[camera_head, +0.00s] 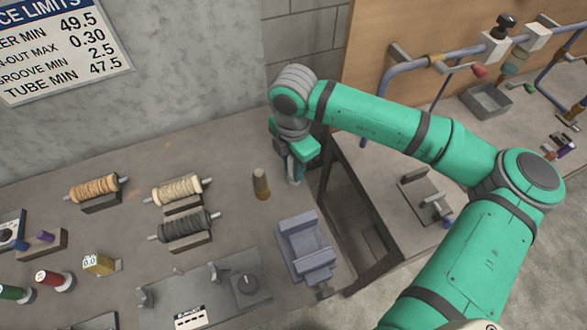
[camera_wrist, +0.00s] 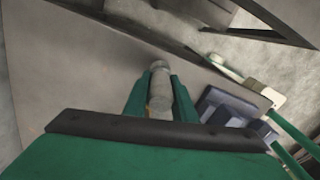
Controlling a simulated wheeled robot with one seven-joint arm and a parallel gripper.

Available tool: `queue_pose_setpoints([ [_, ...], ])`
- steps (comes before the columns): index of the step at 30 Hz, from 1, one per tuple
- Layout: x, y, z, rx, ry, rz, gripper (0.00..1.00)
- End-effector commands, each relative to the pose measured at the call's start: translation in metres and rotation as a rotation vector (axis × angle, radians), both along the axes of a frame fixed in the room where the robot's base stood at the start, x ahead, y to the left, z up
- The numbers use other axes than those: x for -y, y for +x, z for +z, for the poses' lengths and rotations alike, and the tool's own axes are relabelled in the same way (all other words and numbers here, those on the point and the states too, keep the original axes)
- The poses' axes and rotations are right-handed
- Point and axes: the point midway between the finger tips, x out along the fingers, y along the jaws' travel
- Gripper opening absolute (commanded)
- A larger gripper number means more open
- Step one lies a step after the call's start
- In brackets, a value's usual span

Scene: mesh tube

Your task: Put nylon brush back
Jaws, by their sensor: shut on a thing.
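My gripper (camera_head: 293,176) points down near the back right of the bench, with its fingers closed. In the wrist view, my gripper (camera_wrist: 160,98) is shut on a pale grey, round-ended cylindrical piece (camera_wrist: 160,85). I cannot tell whether this piece is the nylon brush. Three roller-shaped brushes rest on small stands at the left: a tan one (camera_head: 94,188), a cream one (camera_head: 178,189) and a dark grey one (camera_head: 185,226). None has a readable name. A short brown cylinder (camera_head: 261,183) stands upright just left of my gripper.
A grey-blue vise (camera_head: 305,247) stands in front of my gripper and also shows in the wrist view (camera_wrist: 222,107). A fixture plate with a knob (camera_head: 205,293) lies at the front. A gap separates the bench from the right-hand table (camera_head: 400,160). The bench's back strip is clear.

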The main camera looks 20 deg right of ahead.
Motion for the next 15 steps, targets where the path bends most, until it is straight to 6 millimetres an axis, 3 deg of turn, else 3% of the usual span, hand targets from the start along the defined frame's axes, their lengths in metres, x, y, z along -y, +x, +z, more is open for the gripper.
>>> queue_pose_setpoints([
  [4, 0.0, 0.0, -0.015, 0.001, 0.001, 0.0, 0.02],
  [15, 0.0, 0.0, -0.019, 0.0, -0.001, 0.0, 0.02],
])
